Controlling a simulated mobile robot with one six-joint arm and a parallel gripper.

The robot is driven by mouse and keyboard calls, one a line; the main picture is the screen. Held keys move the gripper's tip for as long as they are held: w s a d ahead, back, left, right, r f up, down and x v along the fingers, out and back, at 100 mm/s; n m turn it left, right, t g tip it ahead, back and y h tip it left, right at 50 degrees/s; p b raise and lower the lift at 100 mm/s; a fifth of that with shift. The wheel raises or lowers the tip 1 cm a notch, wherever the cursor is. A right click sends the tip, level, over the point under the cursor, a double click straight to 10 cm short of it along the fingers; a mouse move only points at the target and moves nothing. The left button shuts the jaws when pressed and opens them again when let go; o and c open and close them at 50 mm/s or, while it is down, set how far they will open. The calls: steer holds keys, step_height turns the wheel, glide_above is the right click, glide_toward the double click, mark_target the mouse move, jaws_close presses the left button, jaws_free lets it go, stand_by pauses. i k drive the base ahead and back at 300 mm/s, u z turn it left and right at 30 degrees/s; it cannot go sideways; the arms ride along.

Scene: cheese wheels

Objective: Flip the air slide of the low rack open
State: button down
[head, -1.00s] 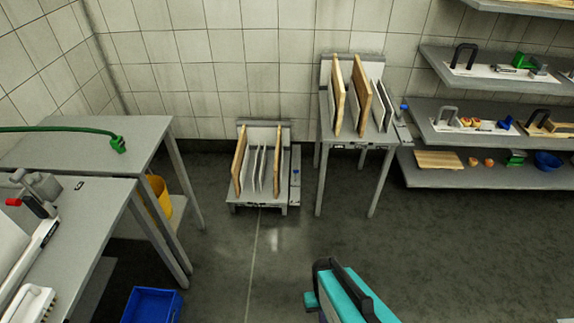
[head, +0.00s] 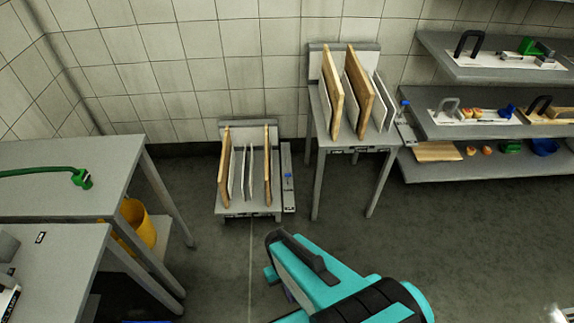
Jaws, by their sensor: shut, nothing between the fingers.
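The low rack (head: 233,209) stands on the floor near the back wall, holding several upright wooden and white boards. A narrow grey strip, which looks like its air slide (head: 287,195), runs along its right side, with a small blue knob (head: 288,176) near the strip's middle. The slide's setting is too small to tell. Part of my teal and black arm shows at the bottom centre, in front of the low rack and apart from it. No gripper fingertips can be made out.
A taller rack (head: 316,150) with boards stands to the right, with its own blue knob (head: 404,103). Wall shelves (head: 480,175) are further right. Grey tables (head: 110,160) and a yellow bucket (head: 138,225) are at left. Floor before the low rack is clear.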

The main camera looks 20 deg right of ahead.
mark_target(288, 175)
steer(key=z, duration=0.3)
steer(key=i, duration=1)
steer(key=z, duration=0.4)
